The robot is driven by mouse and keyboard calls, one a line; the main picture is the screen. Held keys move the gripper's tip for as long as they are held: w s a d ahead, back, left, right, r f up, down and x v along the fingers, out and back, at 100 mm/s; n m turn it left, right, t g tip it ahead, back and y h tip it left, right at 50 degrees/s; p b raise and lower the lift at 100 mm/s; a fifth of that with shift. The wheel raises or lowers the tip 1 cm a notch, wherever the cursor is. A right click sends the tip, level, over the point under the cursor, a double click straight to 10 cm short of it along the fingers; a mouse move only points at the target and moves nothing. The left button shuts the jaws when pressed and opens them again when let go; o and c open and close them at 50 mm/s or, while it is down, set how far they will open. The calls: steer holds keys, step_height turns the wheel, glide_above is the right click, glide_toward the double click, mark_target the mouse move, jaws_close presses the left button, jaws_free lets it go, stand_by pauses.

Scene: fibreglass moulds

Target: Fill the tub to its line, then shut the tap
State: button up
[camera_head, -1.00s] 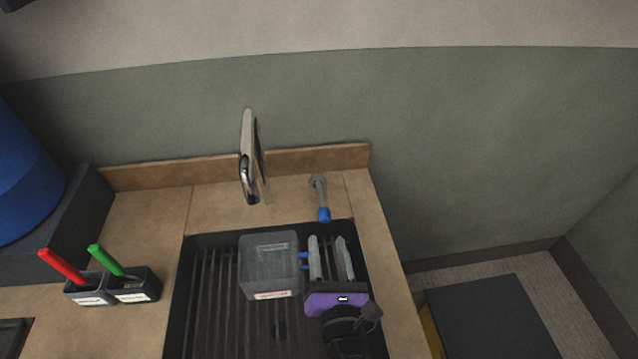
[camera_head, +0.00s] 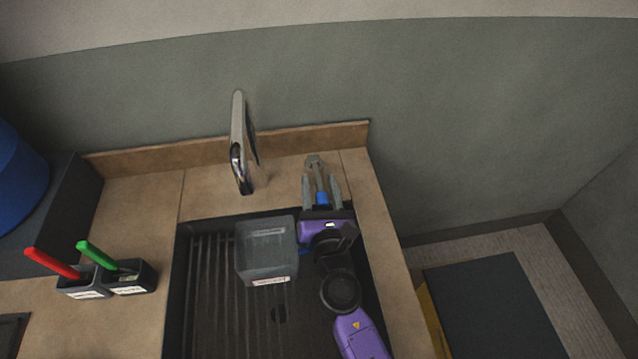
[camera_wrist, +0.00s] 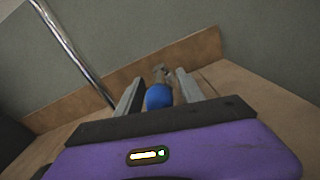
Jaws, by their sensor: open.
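The tub (camera_head: 266,247) is a grey see-through box with a white label on its front. It stands on the ribbed floor of the dark sink, under the chrome spout (camera_head: 239,140). I cannot make out its line or a water level. The tap handle (camera_head: 314,170) is a grey lever with a blue tip, behind the sink to the right of the spout. My gripper (camera_head: 321,190) is open, its two fingers on either side of the blue tip. In the wrist view the blue tip (camera_wrist: 159,96) shows between the fingers; I cannot tell whether they touch it.
The dark sink (camera_head: 205,290) has free floor left of the tub. Two small dark holders with a red pen (camera_head: 52,263) and a green pen (camera_head: 100,257) stand on the left counter. A wooden backsplash (camera_head: 200,154) runs behind. A blue drum (camera_head: 18,170) is at far left.

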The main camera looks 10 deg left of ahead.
jaws_close()
stand_by(1.5)
